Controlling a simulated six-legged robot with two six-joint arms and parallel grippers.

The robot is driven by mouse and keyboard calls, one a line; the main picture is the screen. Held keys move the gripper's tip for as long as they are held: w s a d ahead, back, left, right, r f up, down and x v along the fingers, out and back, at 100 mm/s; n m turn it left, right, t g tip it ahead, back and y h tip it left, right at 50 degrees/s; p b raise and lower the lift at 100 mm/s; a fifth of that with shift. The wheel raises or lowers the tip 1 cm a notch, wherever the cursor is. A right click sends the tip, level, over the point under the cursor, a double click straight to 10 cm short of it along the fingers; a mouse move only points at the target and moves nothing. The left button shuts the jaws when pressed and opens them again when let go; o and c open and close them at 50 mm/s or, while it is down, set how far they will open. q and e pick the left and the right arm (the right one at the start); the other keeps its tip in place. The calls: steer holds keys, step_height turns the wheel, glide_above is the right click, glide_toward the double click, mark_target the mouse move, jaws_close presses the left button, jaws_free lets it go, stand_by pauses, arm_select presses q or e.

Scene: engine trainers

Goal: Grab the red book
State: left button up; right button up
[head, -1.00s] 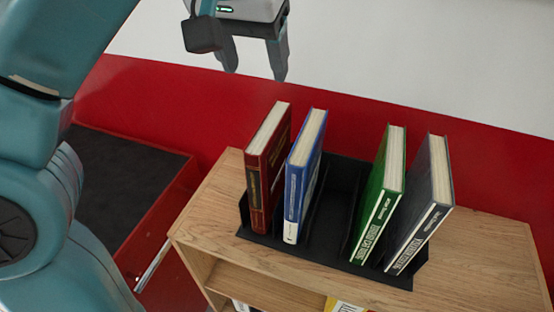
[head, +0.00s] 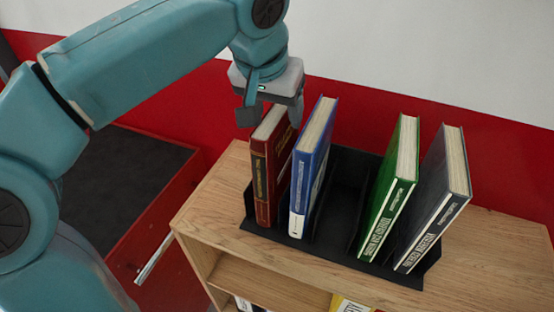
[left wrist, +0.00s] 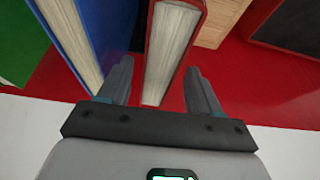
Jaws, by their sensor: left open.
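The red book (head: 266,180) stands upright at the left end of a black book rack (head: 330,245) on a wooden shelf unit. My left gripper (head: 275,112) is open just above and behind the top of the red book. In the left wrist view, the red book (left wrist: 172,45) reaches in between the two open fingers of my left gripper (left wrist: 160,88). One finger is in the gap between the red book and the blue book (left wrist: 85,35); the other is beyond the red book's outer side. The fingers do not grip it. My right gripper is not in view.
The blue book (head: 312,165) stands close to the right of the red book. A green book (head: 390,190) and a dark grey book (head: 436,200) lean farther right. The wooden top (head: 500,260) is bare at right. A red wall (head: 360,110) is behind.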

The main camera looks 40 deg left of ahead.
arm_select(q)
steer(key=shift+s+d+f, duration=0.2)
steer(key=shift+d+f, duration=0.1)
steer(key=shift+w+a+f, duration=0.2)
steer(key=shift+w+a, duration=0.15)
steer(key=shift+s+d, duration=0.3)
steer(key=shift+w+a+f, duration=0.2)
steer(key=shift+w+a, duration=0.05)
steer(key=shift+w, duration=0.05)
steer(key=shift+s+d+r, duration=0.1)
steer(key=shift+s+d, duration=0.05)
steer(key=shift+d, duration=0.05)
jaws_close()
stand_by(0.9)
